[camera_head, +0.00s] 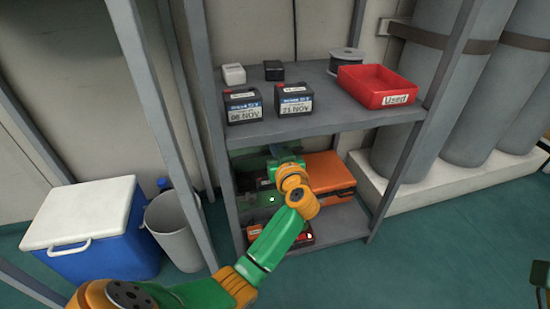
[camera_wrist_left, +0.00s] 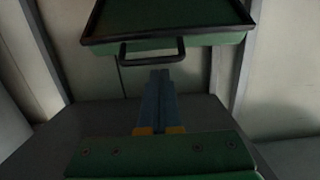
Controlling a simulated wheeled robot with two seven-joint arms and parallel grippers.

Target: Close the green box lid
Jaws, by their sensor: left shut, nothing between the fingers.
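In the head view, the green box (camera_head: 262,197) is on the lower shelf, left of an orange case and partly hidden by my left arm. In the left wrist view, a green lid (camera_wrist_left: 165,15) with a black rim and a black handle (camera_wrist_left: 152,60) fills the top middle. I cannot tell its exact angle. My left gripper (camera_wrist_left: 159,76) is shut and empty, its blue-grey fingertips just below the handle in the picture; I cannot tell whether they touch. In the head view, the left gripper (camera_head: 279,153) reaches under the upper shelf.
The upper shelf (camera_head: 325,115) overhangs the work area and holds two labelled batteries, a red tray (camera_head: 377,86) and a spool. The orange case (camera_head: 328,175) sits right of my wrist. Shelf posts stand on both sides. A blue cooler (camera_head: 110,245) and a bin are left.

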